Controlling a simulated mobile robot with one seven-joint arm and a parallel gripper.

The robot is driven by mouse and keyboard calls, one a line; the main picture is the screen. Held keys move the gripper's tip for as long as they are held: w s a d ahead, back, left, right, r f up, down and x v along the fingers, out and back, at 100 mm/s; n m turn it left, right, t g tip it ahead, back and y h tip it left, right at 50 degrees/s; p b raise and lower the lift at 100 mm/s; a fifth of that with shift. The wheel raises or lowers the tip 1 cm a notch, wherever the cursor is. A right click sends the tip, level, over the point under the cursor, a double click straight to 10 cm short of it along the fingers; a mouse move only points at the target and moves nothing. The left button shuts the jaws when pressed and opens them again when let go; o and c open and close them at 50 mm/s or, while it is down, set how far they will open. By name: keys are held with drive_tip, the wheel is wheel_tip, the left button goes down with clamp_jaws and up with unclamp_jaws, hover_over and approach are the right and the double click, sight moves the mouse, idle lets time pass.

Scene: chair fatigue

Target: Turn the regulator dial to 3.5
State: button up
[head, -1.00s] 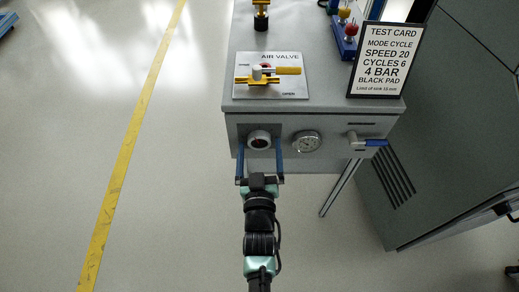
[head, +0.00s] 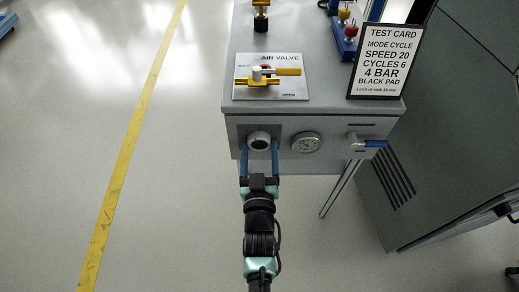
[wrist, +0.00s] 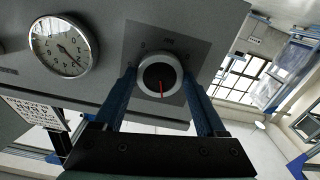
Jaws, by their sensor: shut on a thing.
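The regulator dial (head: 259,141) is a round knob with a light rim and dark face on the front panel of the grey cabinet. My gripper (head: 260,147) reaches up to the panel from below. Its two blue fingers stand on either side of the dial and are shut on it; they also show in the wrist view (wrist: 160,84). The pressure gauge (head: 306,142) sits right of the dial, its reading unclear; it also shows in the wrist view (wrist: 63,45).
A blue-handled lever (head: 375,143) is at the panel's right. The air valve (head: 268,74) with a yellow handle lies on the cabinet top. A test card (head: 387,60) reading 4 BAR stands at the right edge.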

drive_tip(key=m, duration=0.5)
drive_tip(key=shift+f+b, duration=0.1)
drive_tip(key=shift+b, duration=0.3)
drive_tip(key=shift+m+b, duration=0.45)
drive_tip(key=shift+m, duration=1.25)
drive_tip(key=o, duration=1.3)
drive_tip(key=s+p, duration=0.2)
drive_tip(key=s, duration=1.1)
